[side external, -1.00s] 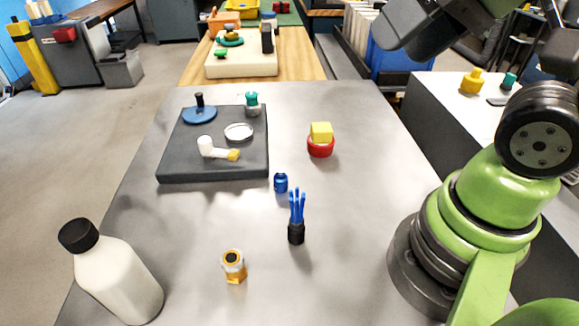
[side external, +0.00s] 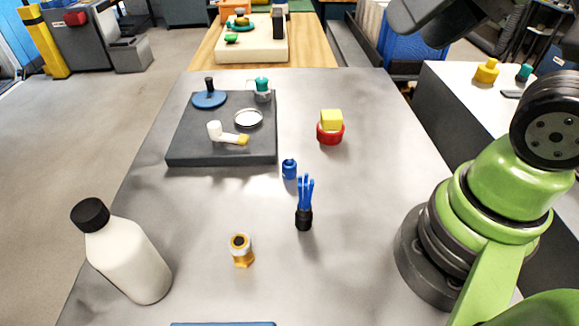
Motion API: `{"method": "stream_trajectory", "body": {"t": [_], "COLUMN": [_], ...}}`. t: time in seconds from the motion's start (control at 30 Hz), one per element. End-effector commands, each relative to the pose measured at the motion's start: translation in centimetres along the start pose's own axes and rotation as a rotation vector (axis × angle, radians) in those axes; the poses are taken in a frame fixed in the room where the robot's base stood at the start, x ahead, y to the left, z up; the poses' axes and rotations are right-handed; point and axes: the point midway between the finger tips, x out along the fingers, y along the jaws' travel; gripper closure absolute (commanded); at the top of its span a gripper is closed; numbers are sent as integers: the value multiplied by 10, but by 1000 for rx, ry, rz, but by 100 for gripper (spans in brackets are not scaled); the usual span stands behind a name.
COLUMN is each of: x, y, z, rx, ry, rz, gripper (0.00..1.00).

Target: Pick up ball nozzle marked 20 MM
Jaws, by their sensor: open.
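No 20 MM marking can be read in this view, so I cannot tell which piece is the ball nozzle. Small fittings that show are an orange fitting with a white collar and dark opening (side external: 241,251), standing on the grey table, and a small blue cylinder (side external: 289,169) beside the dark board. A grey piece with a teal top (side external: 262,90) stands at the board's back right corner. My green and black arm is at the right. My gripper is outside the picture.
The dark board (side external: 190,151) also carries a blue disc (side external: 209,100), a metal ring (side external: 249,119) and a white elbow piece (side external: 215,131). A blue-bristled brush (side external: 304,209), a red-and-yellow piece (side external: 330,128) and a white bottle (side external: 130,262) stand on the table. The front middle is mostly clear.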

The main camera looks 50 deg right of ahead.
Motion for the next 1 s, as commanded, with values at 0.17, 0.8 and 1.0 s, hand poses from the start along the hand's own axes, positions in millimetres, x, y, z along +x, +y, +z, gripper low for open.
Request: {"method": "stream_trajectory", "body": {"t": [0.17, 0.8, 1.0], "x": [1, 167, 234], "y": [0, 3, 18], "z": [-2, -60, -45], "rx": [-10, -764, -999], "ry": [-6, -460, -610], "rz": [4, 109, 71], "gripper": [39, 39, 39]}}
